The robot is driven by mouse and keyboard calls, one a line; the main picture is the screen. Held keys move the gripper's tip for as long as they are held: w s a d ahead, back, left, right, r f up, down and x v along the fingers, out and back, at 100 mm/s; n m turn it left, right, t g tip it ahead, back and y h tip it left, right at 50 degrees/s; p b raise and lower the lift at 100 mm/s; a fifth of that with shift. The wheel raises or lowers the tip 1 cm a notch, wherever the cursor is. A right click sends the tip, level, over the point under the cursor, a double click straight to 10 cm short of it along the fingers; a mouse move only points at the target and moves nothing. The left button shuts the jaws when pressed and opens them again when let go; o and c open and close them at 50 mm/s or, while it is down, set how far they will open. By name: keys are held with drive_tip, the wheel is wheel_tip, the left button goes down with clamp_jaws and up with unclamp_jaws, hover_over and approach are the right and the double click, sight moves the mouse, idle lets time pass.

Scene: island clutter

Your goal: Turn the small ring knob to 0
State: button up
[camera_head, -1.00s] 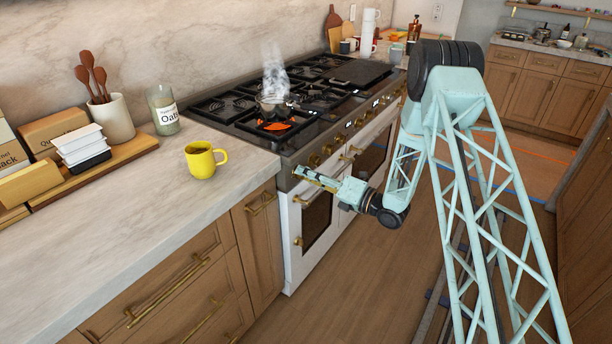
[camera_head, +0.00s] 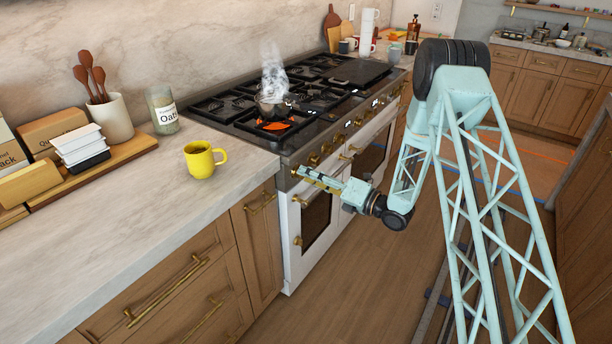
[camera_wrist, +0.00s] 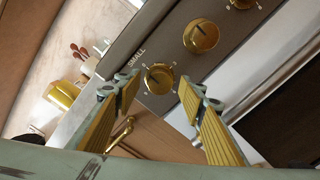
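The small ring knob (camera_wrist: 159,78) is a round brass knob on the dark stove front panel, next to the printed word SMALL in the wrist view. My gripper (camera_wrist: 158,92) is open and empty. Its two yellow-padded fingers stand on either side of this knob, with visible gaps, so it does not look gripped. The knob's exact setting is too small to read. In the head view my gripper (camera_head: 305,174) is at the left end of the stove's front panel, and the knob there is hard to make out behind the fingertips.
A second, larger brass knob (camera_wrist: 201,36) sits close by on the panel. A steaming pot (camera_head: 270,103) stands over a glowing orange burner (camera_head: 275,126). A yellow mug (camera_head: 202,160) is on the counter (camera_head: 130,220) to the left. Brass oven handles lie below the panel.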

drive_tip(key=v, duration=1)
drive_tip(key=shift+d, duration=0.15)
drive_tip(key=shift+r, duration=0.1)
idle(0.4)
